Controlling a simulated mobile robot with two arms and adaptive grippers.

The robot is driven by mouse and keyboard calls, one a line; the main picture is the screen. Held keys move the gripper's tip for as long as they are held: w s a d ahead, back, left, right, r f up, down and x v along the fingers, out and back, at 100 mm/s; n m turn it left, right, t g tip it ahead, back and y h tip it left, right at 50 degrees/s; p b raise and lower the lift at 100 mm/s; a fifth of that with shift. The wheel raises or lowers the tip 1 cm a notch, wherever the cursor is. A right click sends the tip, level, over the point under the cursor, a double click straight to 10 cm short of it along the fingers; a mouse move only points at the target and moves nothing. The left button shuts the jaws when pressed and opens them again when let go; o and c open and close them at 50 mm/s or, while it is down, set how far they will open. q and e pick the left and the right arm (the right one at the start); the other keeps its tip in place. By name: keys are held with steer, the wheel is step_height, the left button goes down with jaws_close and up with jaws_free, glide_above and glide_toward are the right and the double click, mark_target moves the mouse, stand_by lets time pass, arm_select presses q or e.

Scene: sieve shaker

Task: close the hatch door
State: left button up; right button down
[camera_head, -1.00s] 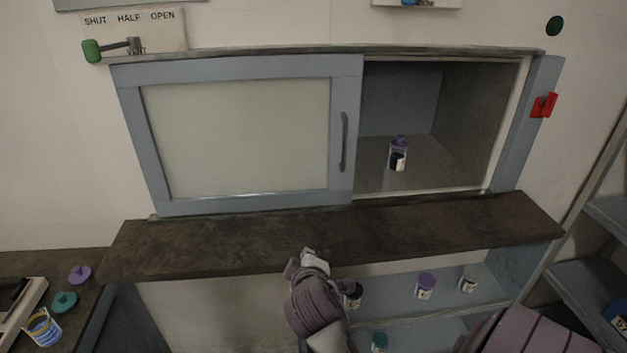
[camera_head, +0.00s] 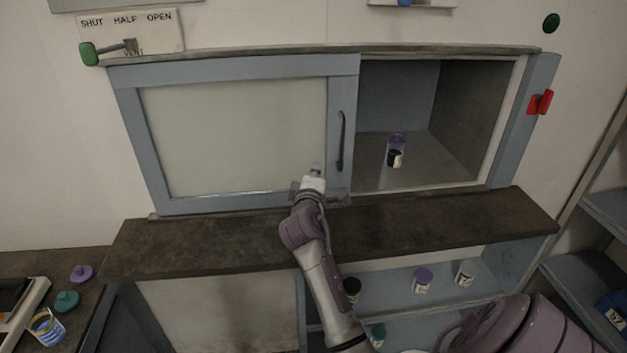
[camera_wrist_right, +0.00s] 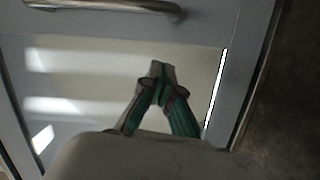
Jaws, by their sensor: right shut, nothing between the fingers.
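The hatch door (camera_head: 240,75) is a blue-grey sliding frame with a pale panel. It covers the left part of the hatch, and the opening on the right shows the inside. Its dark upright handle (camera_head: 341,140) is near the door's right edge; it also shows at the top of the right wrist view (camera_wrist_right: 120,5). My right gripper (camera_head: 316,170) is shut and empty, in front of the lower right of the door, left of and below the handle. In the right wrist view its closed fingertips (camera_wrist_right: 161,68) are over the panel. I cannot tell whether they touch it. My left gripper is not in view.
A purple-lidded jar (camera_head: 396,152) stands inside the opening. A dark ledge (camera_head: 200,238) runs below the hatch. A red catch (camera_head: 540,102) is on the right frame. Shelves below hold several jars, including a purple-lidded one (camera_head: 423,280).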

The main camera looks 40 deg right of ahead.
mark_target(333, 162)
steer(key=d, duration=0.2)
steer(key=s+d+p, duration=0.1)
steer(key=shift+s+f, duration=0.1)
steer(key=shift+f, duration=0.15)
steer(key=shift+s+d, duration=0.3)
steer(key=shift+d, duration=0.1)
steer(key=shift+f, duration=0.15)
steer(key=shift+w, duration=0.1)
steer(key=shift+d, duration=0.1)
